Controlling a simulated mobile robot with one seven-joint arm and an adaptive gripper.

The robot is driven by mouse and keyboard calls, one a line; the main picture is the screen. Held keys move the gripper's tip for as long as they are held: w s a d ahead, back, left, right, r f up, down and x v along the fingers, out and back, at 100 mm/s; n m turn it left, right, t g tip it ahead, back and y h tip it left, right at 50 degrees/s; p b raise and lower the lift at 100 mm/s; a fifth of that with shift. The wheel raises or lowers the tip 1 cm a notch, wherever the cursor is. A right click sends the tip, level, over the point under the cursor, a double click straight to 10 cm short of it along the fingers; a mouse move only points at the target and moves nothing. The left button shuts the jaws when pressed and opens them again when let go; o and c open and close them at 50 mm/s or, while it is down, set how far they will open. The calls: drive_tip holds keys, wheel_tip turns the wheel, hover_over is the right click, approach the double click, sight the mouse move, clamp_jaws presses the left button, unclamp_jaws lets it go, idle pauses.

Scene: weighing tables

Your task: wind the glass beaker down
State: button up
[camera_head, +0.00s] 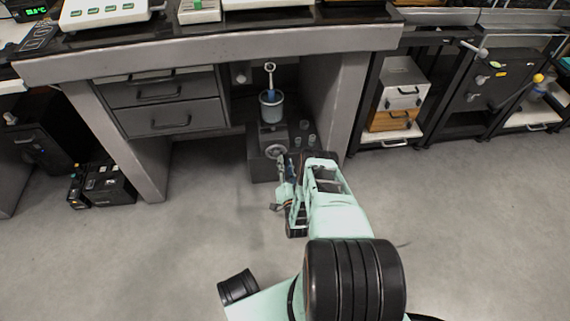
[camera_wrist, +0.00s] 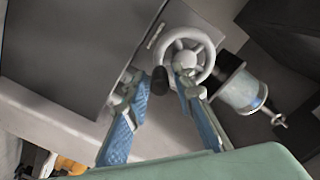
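A glass beaker (camera_head: 271,107) with a blue item and a ringed rod in it stands on a dark stand (camera_head: 262,167) under the table. It also shows at the right of the wrist view (camera_wrist: 243,92). A grey handwheel (camera_wrist: 190,56) with a black knob (camera_wrist: 160,80) on its rim is on the stand's front; the wheel shows below the beaker in the head view (camera_head: 275,152). My gripper (camera_wrist: 158,98) is open, its blue-padded fingers on either side of the knob in the wrist view. Contact cannot be told. In the head view my gripper (camera_head: 284,181) is close before the wheel.
Small glasses (camera_head: 312,140) stand on the stand right of the wheel. Grey drawers (camera_head: 165,105) are at the left and a table leg (camera_head: 343,105) at the right. The table top (camera_head: 215,55) overhangs the stand. A black cylinder (camera_head: 238,287) shows at the lower left. Floor in front is clear.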

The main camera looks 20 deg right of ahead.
sight(276, 147)
clamp_jaws()
drive_tip(key=shift+r+n, duration=0.1)
drive_tip(key=shift+n, duration=0.2)
drive_tip(key=n, duration=0.1)
drive_tip(key=r+n, duration=0.1)
drive_tip(key=n, duration=0.2)
drive_tip(key=shift+d+r+n+p, duration=0.2)
drive_tip(key=shift+d+n+p, duration=0.1)
drive_tip(key=shift+p, duration=0.1)
drive_tip(key=n, duration=0.1)
drive_tip(key=r+n, duration=0.1)
drive_tip(key=n, duration=0.1)
drive_tip(key=shift+n, duration=0.3)
drive_tip(key=n, duration=0.1)
drive_tip(key=r+n, duration=0.1)
drive_tip(key=shift+a+n, duration=0.2)
drive_tip(key=shift+n, duration=0.2)
drive_tip(key=a+n, duration=0.1)
drive_tip(key=n, duration=0.3)
drive_tip(key=a+r+n, duration=0.1)
drive_tip(key=n, duration=0.3)
drive_tip(key=w+r+n, duration=0.1)
drive_tip(key=n, duration=0.3)
drive_tip(key=shift+a+b, duration=0.4)
drive_tip(key=shift+n, duration=0.3)
